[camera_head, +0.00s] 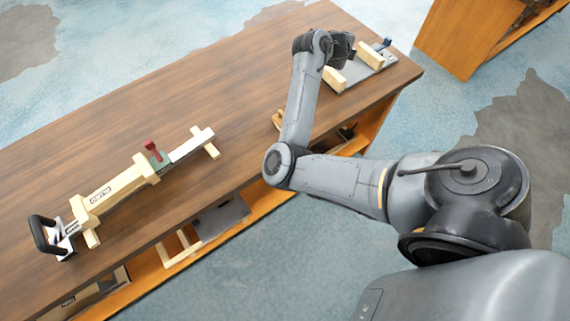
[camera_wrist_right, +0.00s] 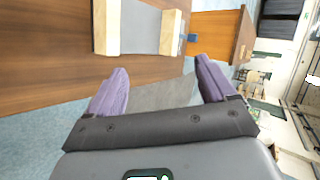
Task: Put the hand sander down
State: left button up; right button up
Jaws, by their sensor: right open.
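My right gripper (camera_head: 342,46) is over the far right end of the wooden workbench (camera_head: 240,75). In the right wrist view its two purple fingers (camera_wrist_right: 160,88) are spread, with nothing held between them. Just beyond them is a grey plate (camera_wrist_right: 140,28) with a wooden block at each side; it also shows in the head view (camera_head: 360,72). A small blue item (camera_head: 382,44) is at that plate's far edge. I cannot tell for certain which item is the hand sander. My left gripper is not in view.
A long wooden bodyframe (camera_head: 120,185) lies on the left of the bench, with a red and green tool (camera_head: 155,152) on it and a black handle (camera_head: 42,236) at its near end. Parts fill the shelf below. Another bench (camera_head: 465,40) stands at the top right.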

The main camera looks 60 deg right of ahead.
jog(key=w+a+r+n+t+h, duration=0.2)
jog(key=w+a+r+n+t, duration=0.45)
jog(key=n, duration=0.65)
jog(key=w+a+f+n+t+y, duration=0.3)
jog(key=w+a+n+y, duration=0.15)
jog(key=a+n, duration=0.5)
jog(key=s+a+f+n+g+y, duration=0.1)
jog(key=s+a+f+n+y, duration=0.3)
jog(key=a, duration=0.7)
jog(key=s+a+f+n+g+y, duration=0.1)
jog(key=a+f+n+g, duration=0.1)
jog(key=a+f+n, duration=0.65)
jog(key=s+a+f+n+g+y, duration=0.1)
jog(key=s+a+f, duration=0.1)
jog(key=s+a, duration=0.5)
jog(key=s+a+f+n+g+y, duration=0.1)
jog(key=s+a+g+y, duration=0.1)
jog(key=s+a, duration=0.5)
jog(key=shift+a+f+n, duration=0.4)
jog(key=shift+a, duration=0.65)
jog(key=shift+w+r+g, duration=0.1)
jog(key=shift+g, duration=0.15)
